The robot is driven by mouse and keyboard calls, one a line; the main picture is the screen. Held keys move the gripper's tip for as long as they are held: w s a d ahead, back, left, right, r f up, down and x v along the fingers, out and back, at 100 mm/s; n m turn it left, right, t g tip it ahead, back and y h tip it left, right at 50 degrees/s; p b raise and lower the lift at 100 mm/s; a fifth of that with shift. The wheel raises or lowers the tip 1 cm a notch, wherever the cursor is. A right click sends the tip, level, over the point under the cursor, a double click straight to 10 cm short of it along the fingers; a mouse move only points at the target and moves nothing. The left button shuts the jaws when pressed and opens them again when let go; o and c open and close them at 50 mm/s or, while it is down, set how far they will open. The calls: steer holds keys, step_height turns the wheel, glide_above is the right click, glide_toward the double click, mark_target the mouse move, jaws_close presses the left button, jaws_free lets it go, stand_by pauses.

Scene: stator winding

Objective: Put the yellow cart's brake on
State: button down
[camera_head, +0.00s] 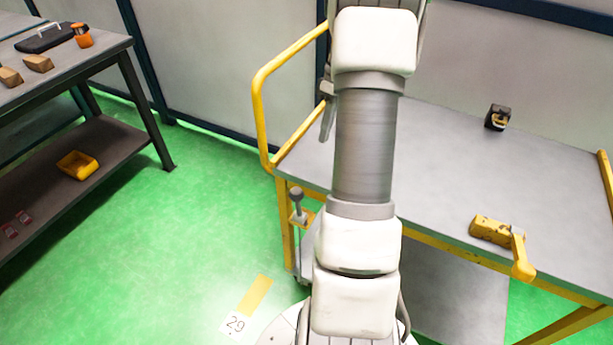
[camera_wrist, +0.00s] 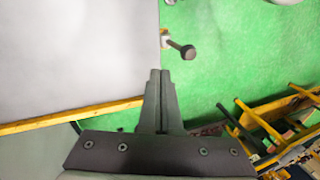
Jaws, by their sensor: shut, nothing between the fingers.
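The yellow cart (camera_head: 262,110) has a grey top, a yellow frame and a yellow side rail. Its likely brake lever (camera_head: 297,196), a short grey stem with a round knob, stands upright on a small bracket at the cart's near left corner. In the wrist view the dark knob (camera_wrist: 188,52) shows beside the cart top's edge (camera_wrist: 158,40). My gripper (camera_wrist: 160,72) is shut and empty. Its fingertips lie just below and left of the knob in that view, apart from it in the picture; the height gap is unclear. My arm hides part of the cart in the head view.
A yellow block with a handle (camera_head: 492,230) and a small dark device (camera_head: 497,117) rest on the cart top. A dark workbench (camera_head: 90,55) with a yellow bin (camera_head: 78,165) on its shelf stands left. Green floor (camera_head: 190,210) is clear between them.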

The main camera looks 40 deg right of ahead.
steer(key=shift+f, duration=0.1)
steer(key=b+x, duration=0.2)
steer(key=x, duration=0.8)
steer(key=shift+a+f, duration=0.2)
steer(key=shift+a, duration=0.05)
steer(key=shift+s+a+f+b, duration=0.1)
steer(key=shift+s+a+b, duration=0.1)
steer(key=shift+a, duration=0.65)
steer(key=shift+s+a+f+b, duration=0.1)
steer(key=shift+s+a+b, duration=0.1)
steer(key=shift+a, duration=0.65)
steer(key=shift+a+r, duration=0.1)
